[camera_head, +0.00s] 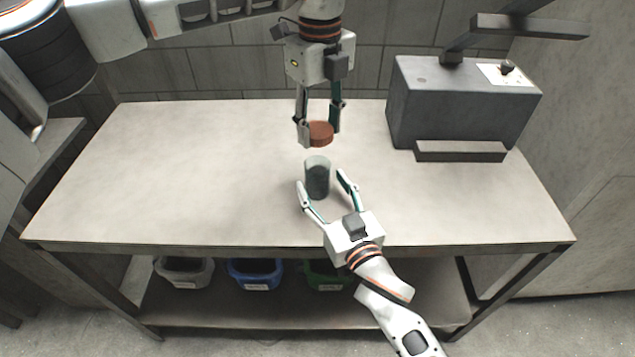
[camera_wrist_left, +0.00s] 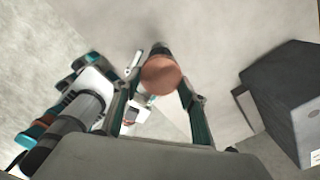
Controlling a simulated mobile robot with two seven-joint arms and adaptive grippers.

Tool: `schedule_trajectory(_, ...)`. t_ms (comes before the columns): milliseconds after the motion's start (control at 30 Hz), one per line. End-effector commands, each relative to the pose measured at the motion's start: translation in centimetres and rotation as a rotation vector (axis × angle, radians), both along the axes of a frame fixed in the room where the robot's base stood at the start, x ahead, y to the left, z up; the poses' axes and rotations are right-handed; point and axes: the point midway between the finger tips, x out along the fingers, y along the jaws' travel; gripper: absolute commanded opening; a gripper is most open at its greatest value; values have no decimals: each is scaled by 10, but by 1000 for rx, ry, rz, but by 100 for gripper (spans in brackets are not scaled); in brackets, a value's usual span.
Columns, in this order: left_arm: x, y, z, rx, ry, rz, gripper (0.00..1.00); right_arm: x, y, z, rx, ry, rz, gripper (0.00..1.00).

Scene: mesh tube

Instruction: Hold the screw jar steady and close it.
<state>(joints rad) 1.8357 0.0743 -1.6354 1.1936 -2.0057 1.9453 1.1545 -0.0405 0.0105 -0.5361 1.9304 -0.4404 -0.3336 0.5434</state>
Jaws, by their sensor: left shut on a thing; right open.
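The screw jar (camera_head: 317,179) stands upright on the table, with clear walls and dark contents. It is open at the top. My left gripper (camera_head: 319,134) is shut on the orange-brown lid (camera_head: 320,133) and holds it above the jar, apart from it. In the left wrist view the lid (camera_wrist_left: 160,75) sits between the fingers and hides most of the jar (camera_wrist_left: 158,49). My right gripper (camera_head: 326,194) is open, with one finger on each side of the jar's lower part. I cannot tell whether its fingers touch the jar.
A dark grey machine (camera_head: 450,105) with a ledge stands at the back right of the table (camera_head: 180,180). It also shows in the left wrist view (camera_wrist_left: 285,90). Grey (camera_head: 184,271), blue (camera_head: 255,273) and green (camera_head: 325,275) bins sit on the lower shelf. The table's left half is clear.

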Motion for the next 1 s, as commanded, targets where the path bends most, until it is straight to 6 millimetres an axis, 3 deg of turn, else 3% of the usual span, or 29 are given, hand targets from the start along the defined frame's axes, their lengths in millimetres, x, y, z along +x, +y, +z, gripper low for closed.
schedule_trajectory(200, 0, 0, 0, 0, 0, 0, 34, 16, 7, 0, -2, 0, 0, 57)
schedule_trajectory(533, 0, 0, 0, 0, 0, 0, 34, 18, 8, 0, -1, 1, 0, 57)
schedule_trajectory(567, 0, 0, 0, 0, 0, 0, 34, 18, 8, 0, -1, 1, 0, 54)
schedule_trajectory(767, 0, 0, 0, 0, 0, 0, 34, 18, 7, 0, -1, 1, 0, 2)
schedule_trajectory(1000, 0, 0, -10, 1, 2, 1, 34, 18, 7, 0, -1, 1, 0, 0)
